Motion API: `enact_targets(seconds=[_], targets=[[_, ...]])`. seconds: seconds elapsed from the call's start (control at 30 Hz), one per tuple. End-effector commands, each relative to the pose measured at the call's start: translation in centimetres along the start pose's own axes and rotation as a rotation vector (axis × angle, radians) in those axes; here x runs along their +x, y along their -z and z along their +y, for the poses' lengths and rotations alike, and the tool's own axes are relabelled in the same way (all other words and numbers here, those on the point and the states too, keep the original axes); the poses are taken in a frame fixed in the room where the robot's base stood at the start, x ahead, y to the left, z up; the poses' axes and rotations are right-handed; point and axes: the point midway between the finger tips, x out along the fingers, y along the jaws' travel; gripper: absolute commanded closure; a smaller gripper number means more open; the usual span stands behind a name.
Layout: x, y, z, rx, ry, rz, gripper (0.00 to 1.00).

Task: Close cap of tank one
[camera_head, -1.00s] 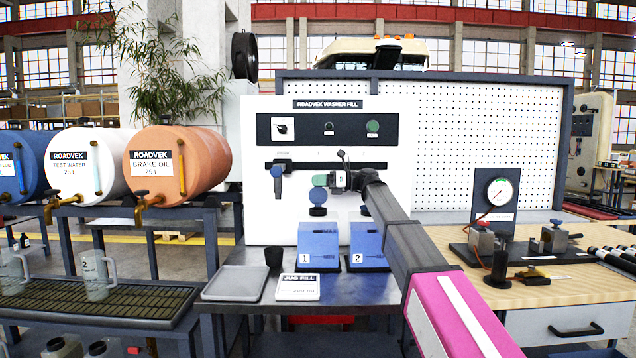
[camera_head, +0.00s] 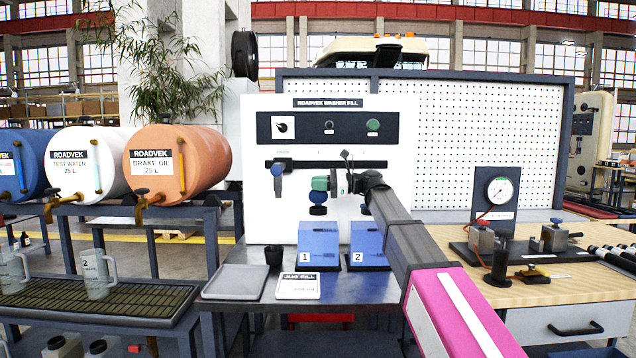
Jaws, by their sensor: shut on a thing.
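Tank one (camera_head: 318,240) is the blue box marked 1, standing on the bench below the white panel. Above it is a dark neck (camera_head: 318,211), with its round blue cap (camera_head: 318,197) standing raised over it. My gripper (camera_head: 322,183) reaches in from the right, directly above the cap. A green piece at its tip meets the cap's upper edge in this view. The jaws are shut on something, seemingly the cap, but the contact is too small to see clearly. Tank two (camera_head: 368,240), marked 2, stands to the right, its top partly behind my arm.
A blue nozzle (camera_head: 277,172) hangs on the panel's left. A grey tray (camera_head: 236,281), a dark cup (camera_head: 273,254) and a jug-fill sign (camera_head: 298,287) lie left of and before the tanks. A pressure gauge (camera_head: 499,191) stands on the right bench.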

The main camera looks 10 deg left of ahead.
Motion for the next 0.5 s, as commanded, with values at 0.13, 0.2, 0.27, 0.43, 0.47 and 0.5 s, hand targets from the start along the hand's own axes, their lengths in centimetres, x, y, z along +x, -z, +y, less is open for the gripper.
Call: enact_targets(seconds=[0.13,0.2,0.27,0.43,0.47,0.5], targets=[[-0.1,-0.1,1.0,-0.091,0.001,-0.001,1.0],[-0.1,0.0,1.2,-0.092,0.001,-0.001,1.0],[-0.1,0.0,1.5,-0.09,0.0,-0.001,1.0],[-0.1,0.1,1.9,-0.086,-0.002,-0.001,1.0],[-0.1,0.1,2.0,-0.086,-0.002,0.0,1.0],[-0.1,0.1,2.0,-0.085,-0.002,0.0,1.0]])
